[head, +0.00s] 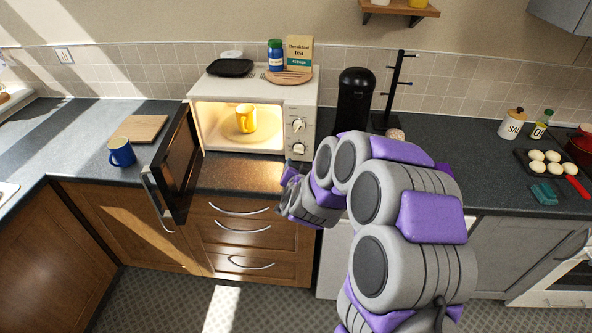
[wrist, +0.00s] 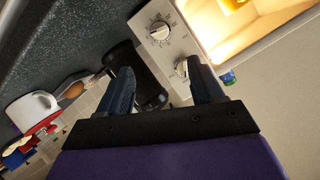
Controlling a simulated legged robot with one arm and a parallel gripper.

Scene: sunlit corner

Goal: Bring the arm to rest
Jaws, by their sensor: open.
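My arm reaches forward over the counter and is bent in the head view. My gripper (wrist: 163,82) shows in the wrist view with its two dark fingers apart and nothing between them. In the head view my gripper (head: 290,178) is just in front of the right side of the microwave (head: 306,92), partly hidden by my arm. The wrist view shows the microwave's knobs (wrist: 160,30) beyond the fingers. The microwave door (head: 176,165) stands wide open to the left. A yellow mug (head: 246,118) is inside the lit microwave.
A blue mug (head: 120,152) and a wooden board (head: 139,129) are on the counter at left. A black canister (head: 354,98) and a black mug stand (head: 397,85) are right of the microwave. A tray of pale round items (head: 546,166) lies farther right.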

